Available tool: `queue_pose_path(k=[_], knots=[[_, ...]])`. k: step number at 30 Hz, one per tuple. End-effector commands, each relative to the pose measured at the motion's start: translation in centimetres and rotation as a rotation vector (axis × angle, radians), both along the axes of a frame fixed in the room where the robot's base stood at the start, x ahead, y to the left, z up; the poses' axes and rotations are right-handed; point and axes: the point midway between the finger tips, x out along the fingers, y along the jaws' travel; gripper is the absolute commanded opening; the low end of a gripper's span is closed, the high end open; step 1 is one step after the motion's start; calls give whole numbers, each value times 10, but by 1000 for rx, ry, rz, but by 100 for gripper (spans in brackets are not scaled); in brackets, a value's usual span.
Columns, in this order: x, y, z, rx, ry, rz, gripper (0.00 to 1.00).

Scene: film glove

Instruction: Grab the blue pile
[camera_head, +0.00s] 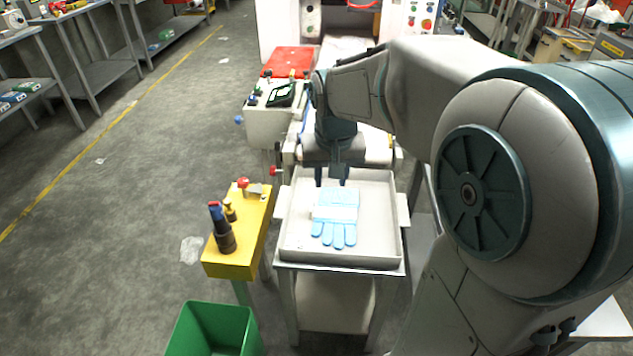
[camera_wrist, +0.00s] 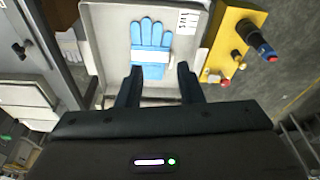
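The blue pile (camera_head: 336,219) is a flat stack of blue gloves with a white band (camera_head: 336,213) across it. It lies in a light grey tray (camera_head: 297,252) on a stand, its fingers toward the near side. In the wrist view the gloves (camera_wrist: 151,35) lie beyond the fingertips, with the white band (camera_wrist: 150,57) across the cuff part. My gripper (camera_head: 332,181) is above the far part of the tray, near the cuff end of the pile. In the wrist view my gripper (camera_wrist: 160,70) has its two fingers spread, with nothing held between them.
A yellow stand (camera_head: 236,250) with bottles and a red-topped valve is left of the tray. A green bin (camera_head: 213,330) stands on the floor in front. A machine with a red cover (camera_head: 288,61) is behind the tray. Open floor lies to the left.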

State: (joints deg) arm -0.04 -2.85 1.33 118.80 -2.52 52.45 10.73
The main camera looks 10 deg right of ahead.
Motion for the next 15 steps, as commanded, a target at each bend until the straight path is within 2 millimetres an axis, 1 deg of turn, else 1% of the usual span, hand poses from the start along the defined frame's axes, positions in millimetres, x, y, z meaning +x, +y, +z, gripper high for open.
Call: queue_pose_path(k=[1,3,5,6,9,12,15], knots=[[22,0,-20,1,10,-16,34],[49,1,-36,2,19,-39,34],[72,1,-52,3,25,-59,34],[88,2,-63,4,29,-72,34],[122,3,-91,8,38,-105,34],[150,3,-117,11,45,-133,34],[169,4,-137,12,49,-153,34]])
